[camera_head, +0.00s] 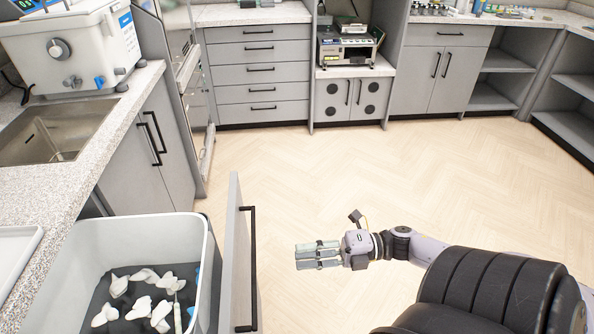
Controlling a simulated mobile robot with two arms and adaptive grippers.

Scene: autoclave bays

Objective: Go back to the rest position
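My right gripper (298,256) is in the middle of the lower half of the head view, above the wood floor. Its fingers point left, toward the front panel of a pulled-out drawer (237,265), with a gap between them. The fingers lie side by side; from this angle I cannot tell whether they are open or shut. I see no object held in them. My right arm comes in from the lower right. My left gripper and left arm are not in view.
A grey bin (140,228) with crumpled white items and a slim pen-like item stands in the open drawer. The counter (62,190) with a sink (55,130) and a white machine (75,45) runs along the left. Cabinets line the back. The wood floor (400,170) is clear.

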